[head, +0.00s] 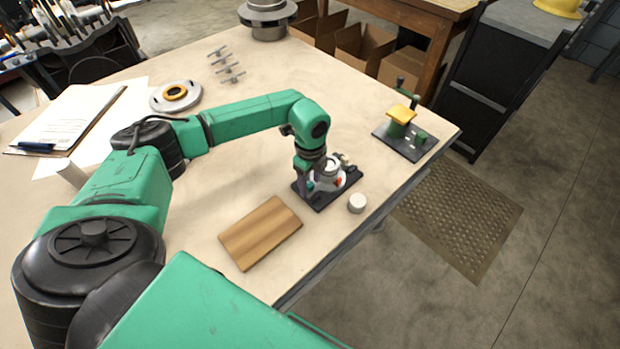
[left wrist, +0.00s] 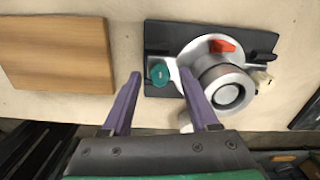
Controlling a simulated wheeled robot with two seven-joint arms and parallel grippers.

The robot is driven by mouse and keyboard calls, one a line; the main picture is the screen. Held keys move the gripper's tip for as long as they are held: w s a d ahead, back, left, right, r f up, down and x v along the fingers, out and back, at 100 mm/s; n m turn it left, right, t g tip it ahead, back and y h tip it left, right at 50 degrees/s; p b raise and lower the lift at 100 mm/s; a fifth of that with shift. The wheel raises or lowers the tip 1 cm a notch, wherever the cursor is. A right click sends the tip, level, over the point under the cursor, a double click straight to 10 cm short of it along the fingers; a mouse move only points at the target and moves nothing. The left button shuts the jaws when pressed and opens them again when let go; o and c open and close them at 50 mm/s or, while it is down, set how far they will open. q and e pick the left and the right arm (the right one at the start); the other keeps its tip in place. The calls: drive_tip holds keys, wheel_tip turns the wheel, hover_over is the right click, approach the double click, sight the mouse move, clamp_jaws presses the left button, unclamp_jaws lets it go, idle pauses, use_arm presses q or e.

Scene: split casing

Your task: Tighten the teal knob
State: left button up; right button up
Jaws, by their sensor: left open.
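The teal knob (left wrist: 160,73) shows in the left wrist view at the left side of a round metal casing (left wrist: 218,80). The casing has an orange-red part on top and sits on a black base plate (left wrist: 158,38). In the head view this casing (head: 328,180) stands near the table's front right edge. My left gripper (left wrist: 161,76) is open, with one purple finger on each side of the knob in the picture. I cannot tell whether the fingers touch it. In the head view the left gripper (head: 304,184) hangs at the casing's left side. My right gripper is not in view.
A wooden board (head: 261,233) lies left of the casing, and a small white cylinder (head: 357,203) stands to its right near the edge. Another black plate with a yellow-topped fixture (head: 402,115) is at the back right. A round flange (head: 175,96) lies behind my left arm.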

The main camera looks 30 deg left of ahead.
use_arm(q)
clamp_jaws()
